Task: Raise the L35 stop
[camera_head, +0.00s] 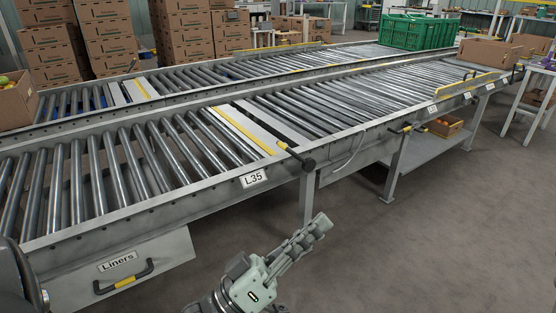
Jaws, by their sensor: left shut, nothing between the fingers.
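The L35 label (253,178) is a white plate on the near side rail of the front roller conveyor. Just right of it, a lever (297,157) with a yellow shaft and black grip sticks out from the rail. The L35 stop (240,130) shows as a yellow strip along a pale plate across the rollers; it appears level with them, not standing up. My left gripper (320,226) is shut and empty, in front of the conveyor, below and apart from the lever. My right gripper is not in view.
A drawer marked Liners (120,268) with a black and yellow handle is under the conveyor at left. A conveyor leg (307,198) stands behind my gripper. Another lever (405,129) is farther right. A green crate (402,32) sits far back. The floor at right is clear.

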